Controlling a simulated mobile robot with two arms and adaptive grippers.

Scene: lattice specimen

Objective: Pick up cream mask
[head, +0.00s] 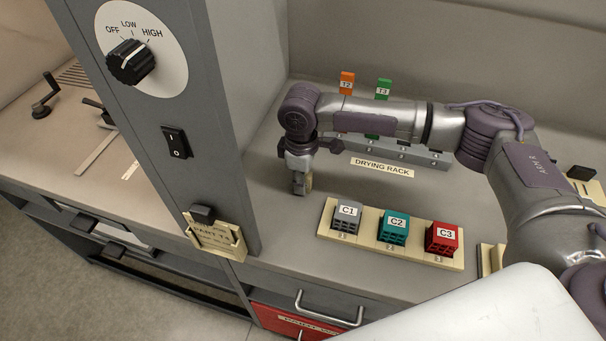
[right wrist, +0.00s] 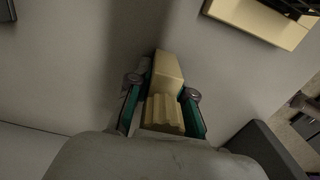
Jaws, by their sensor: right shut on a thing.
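My right gripper (head: 299,185) points down over the bench between the grey pillar and the drying rack. It is shut on a small cream block, which I take to be the cream mask. In the right wrist view the cream mask (right wrist: 166,72) sits between the two teal-lined fingers of the right gripper (right wrist: 163,100), with a ridged cream part at its near end. In the head view the mask is mostly hidden by the fingers. I cannot tell whether it touches the bench. My left gripper is not in view.
A cream tray (head: 385,252) holds grey C1 (head: 347,217), teal C2 (head: 393,229) and red C3 (head: 442,238) blocks. The drying rack (head: 395,150) with orange T2 and green T3 tags stands behind. The grey pillar (head: 215,110) with a dial rises at left, a cream labelled holder (head: 228,243) at its foot.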

